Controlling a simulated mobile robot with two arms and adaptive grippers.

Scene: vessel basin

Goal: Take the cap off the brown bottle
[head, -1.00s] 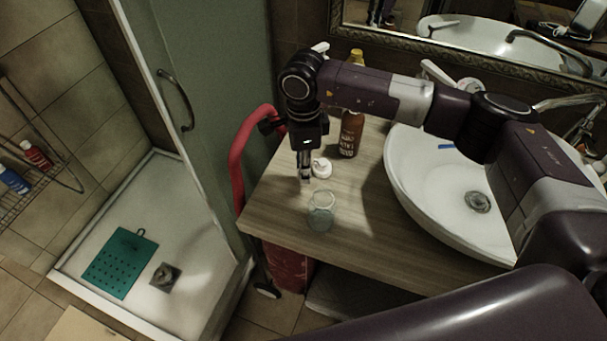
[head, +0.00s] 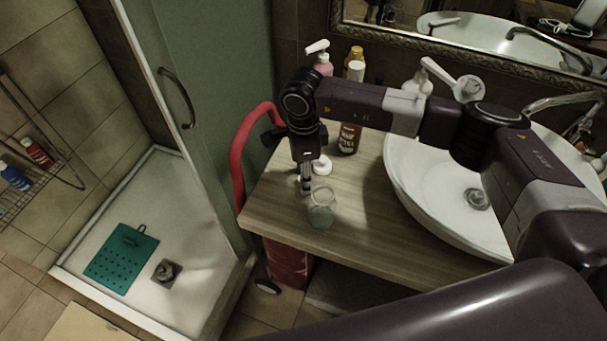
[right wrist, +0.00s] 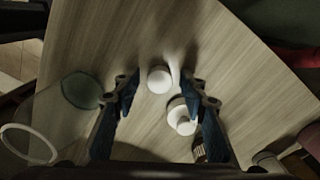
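The brown bottle (head: 349,139) with white lettering stands upright on the counter in the head view. My right arm crosses in front of its upper part. A white top (head: 356,71) and a yellow top (head: 356,52) show above the arm; which one belongs to the brown bottle is hidden. My right gripper (head: 305,188) points down over the counter, left of the bottle and apart from it. In the right wrist view this gripper (right wrist: 165,105) is open. A white round piece (right wrist: 160,79) and a stepped white object (right wrist: 181,115) appear between its fingers. My left gripper is out of view.
A clear glass (head: 321,208) stands close to the right gripper. A small white object (head: 322,166) sits behind it. A pink pump bottle (head: 322,62) stands at the back. The basin (head: 440,190) is to the right; the counter's front (head: 370,235) is clear.

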